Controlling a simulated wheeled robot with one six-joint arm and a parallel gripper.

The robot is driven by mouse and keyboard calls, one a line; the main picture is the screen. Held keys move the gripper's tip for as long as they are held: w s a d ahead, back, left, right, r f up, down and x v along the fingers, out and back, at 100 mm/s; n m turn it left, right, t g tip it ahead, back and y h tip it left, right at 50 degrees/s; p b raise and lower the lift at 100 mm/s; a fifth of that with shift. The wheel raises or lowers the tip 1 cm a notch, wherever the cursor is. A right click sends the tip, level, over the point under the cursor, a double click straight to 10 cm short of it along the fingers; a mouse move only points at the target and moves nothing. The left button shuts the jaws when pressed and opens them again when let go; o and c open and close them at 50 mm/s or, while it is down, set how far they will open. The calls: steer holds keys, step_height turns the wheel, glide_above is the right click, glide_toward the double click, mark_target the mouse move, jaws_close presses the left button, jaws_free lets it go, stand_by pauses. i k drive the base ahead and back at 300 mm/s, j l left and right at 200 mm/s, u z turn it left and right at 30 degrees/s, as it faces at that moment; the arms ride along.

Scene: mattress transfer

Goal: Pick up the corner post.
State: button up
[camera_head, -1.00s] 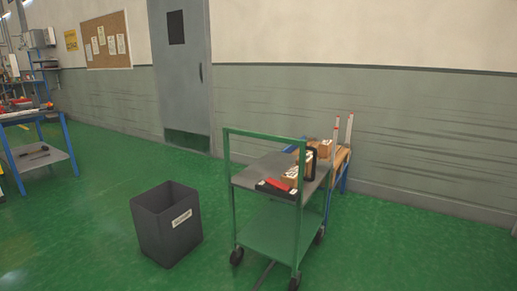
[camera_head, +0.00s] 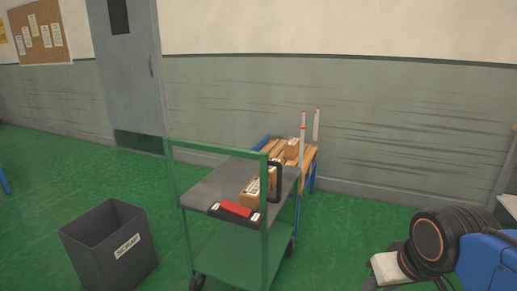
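Two slim white upright posts with red tips stand by the small wooden-topped table behind the green cart. The nearer post (camera_head: 303,138) is on the left and the farther post (camera_head: 316,126) on the right. I cannot tell whether either is the corner post, or whether they are fixed to the table. Black rounded joints and a blue part, which look like my arm, fill the lower right corner. My gripper's fingers cannot be made out there, and nothing held can be seen.
The green cart (camera_head: 225,252) stands before the small table (camera_head: 308,158), carrying cardboard boxes (camera_head: 252,195) and a red-and-black item (camera_head: 237,210). A grey scrap bin (camera_head: 105,250) stands left of it. Green floor is clear between the cart and the right wall.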

mark_target(301, 157)
steer(key=i+l, duration=0.45)
steer(key=i, duration=0.2)
steer(key=i+l+u, duration=0.15)
steer(key=i+l, duration=0.3)
steer(key=i, duration=0.2)
